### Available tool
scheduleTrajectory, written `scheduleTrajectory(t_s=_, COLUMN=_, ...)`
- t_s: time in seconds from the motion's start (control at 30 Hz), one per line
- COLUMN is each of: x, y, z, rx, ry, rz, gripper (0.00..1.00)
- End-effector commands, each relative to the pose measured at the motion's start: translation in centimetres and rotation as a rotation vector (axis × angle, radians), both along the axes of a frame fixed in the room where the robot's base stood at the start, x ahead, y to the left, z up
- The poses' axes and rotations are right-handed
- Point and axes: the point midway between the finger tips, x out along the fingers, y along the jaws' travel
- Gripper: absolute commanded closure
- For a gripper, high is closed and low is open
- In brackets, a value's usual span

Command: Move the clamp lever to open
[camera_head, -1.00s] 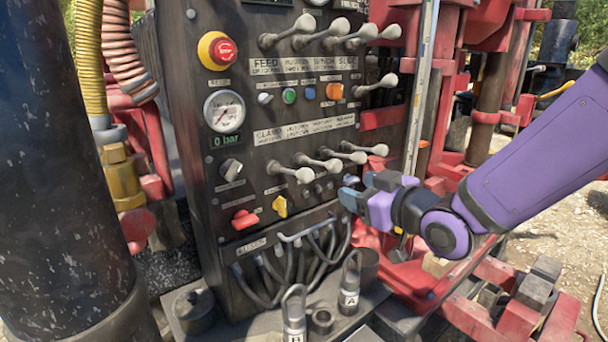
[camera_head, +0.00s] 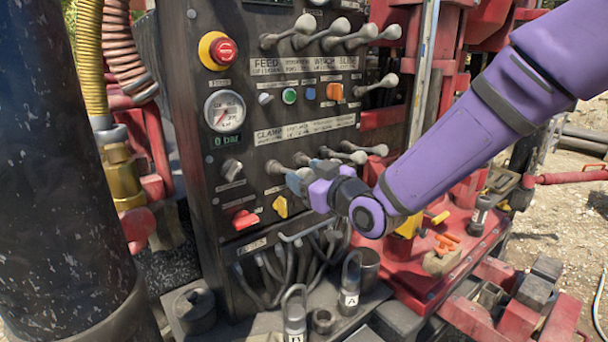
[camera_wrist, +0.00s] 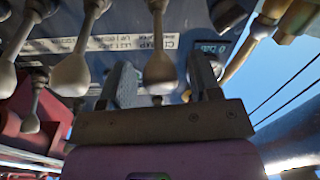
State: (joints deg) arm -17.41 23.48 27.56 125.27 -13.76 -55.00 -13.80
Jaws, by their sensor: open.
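The clamp lever (camera_head: 275,167) is the leftmost of the lower lever row on the dark control panel, under the CLAMP label (camera_head: 268,137). In the head view its grey knob is hidden behind my gripper (camera_head: 298,179). In the wrist view the clamp lever (camera_wrist: 160,68) lies between the two spread fingers of my gripper (camera_wrist: 164,82), its knob near the palm. The gripper is open. I cannot tell whether either finger touches the lever.
Neighbouring levers (camera_head: 355,155) stand close on the right. A yellow knob (camera_head: 281,207) and a red handle (camera_head: 244,219) sit below. The red emergency stop (camera_head: 222,50) and pressure gauge (camera_head: 224,110) are up left. Hoses (camera_head: 290,262) hang under the panel.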

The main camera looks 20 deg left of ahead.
Motion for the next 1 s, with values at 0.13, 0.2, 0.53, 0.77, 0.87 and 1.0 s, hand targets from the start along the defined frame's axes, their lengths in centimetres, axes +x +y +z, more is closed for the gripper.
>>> scheduleTrajectory(t_s=0.13, x=0.5, y=0.7, z=0.0, rx=0.001, ry=-0.001, rz=-0.001, gripper=0.43)
scheduleTrajectory(t_s=0.2, x=0.5, y=0.8, z=0.0, rx=0.001, ry=-0.001, rz=0.0, gripper=0.43)
scheduleTrajectory(t_s=0.53, x=0.5, y=0.8, z=0.0, rx=0.001, ry=-0.001, rz=0.0, gripper=0.68)
scheduleTrajectory(t_s=0.77, x=0.5, y=0.7, z=0.0, rx=0.0, ry=0.0, rz=0.0, gripper=1.0)
scheduleTrajectory(t_s=0.87, x=0.4, y=0.7, z=-0.9, rx=-0.003, ry=0.003, rz=0.0, gripper=1.0)
scheduleTrajectory(t_s=1.0, x=0.3, y=0.6, z=-3.4, rx=-0.005, ry=0.007, rz=0.001, gripper=1.0)
